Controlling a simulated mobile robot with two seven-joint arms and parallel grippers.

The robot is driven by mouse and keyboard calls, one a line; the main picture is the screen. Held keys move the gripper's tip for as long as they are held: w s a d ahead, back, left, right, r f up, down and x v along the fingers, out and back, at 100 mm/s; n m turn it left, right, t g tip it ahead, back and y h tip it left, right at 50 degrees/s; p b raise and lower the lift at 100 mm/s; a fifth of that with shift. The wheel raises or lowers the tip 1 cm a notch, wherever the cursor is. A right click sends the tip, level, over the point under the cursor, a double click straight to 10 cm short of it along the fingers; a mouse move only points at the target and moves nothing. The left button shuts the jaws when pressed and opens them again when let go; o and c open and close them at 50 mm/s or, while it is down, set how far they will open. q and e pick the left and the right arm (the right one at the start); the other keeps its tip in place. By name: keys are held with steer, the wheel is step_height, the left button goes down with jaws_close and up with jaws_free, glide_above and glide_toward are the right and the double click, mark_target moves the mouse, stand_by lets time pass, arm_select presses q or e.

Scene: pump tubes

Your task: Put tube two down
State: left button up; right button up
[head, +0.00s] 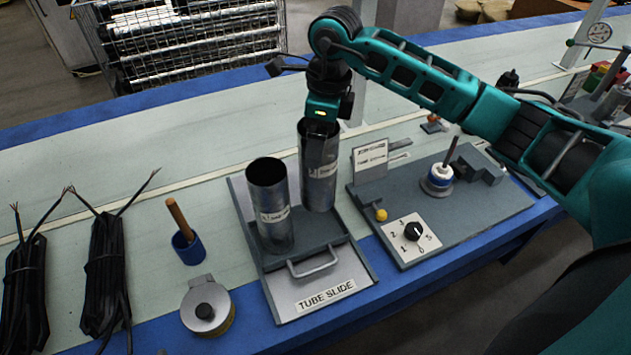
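My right gripper (320,122) points down and is shut on the rim of a grey metal tube (318,172) with a white label. The held tube is upright over the right side of the tube slide (325,292), just right of a second metal tube (270,207). Its lower end appears a little above the slide, but I cannot tell for sure whether it touches. The second tube stands upright on the slide's left side. Both labels are too small to read. My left gripper is not in view.
Left are a blue cup (188,247), a round metal piece (206,308) and black cable bundles (104,275).

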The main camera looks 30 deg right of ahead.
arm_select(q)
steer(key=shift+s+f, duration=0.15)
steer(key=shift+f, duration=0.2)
arm_select(e)
step_height(320, 180, down, 10)
steer(key=shift+f, duration=0.2)
arm_select(q)
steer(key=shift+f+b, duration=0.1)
steer(key=shift+b, duration=0.3)
arm_select(e)
steer(key=shift+f, duration=0.15)
steer(key=o, duration=1.1)
arm_select(q)
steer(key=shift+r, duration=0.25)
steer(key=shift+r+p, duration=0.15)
steer(key=shift+p, duration=0.25)
arm_select(e)
step_height(320, 180, up, 12)
steer(key=d, duration=0.1)
steer(key=shift+s, duration=0.45)
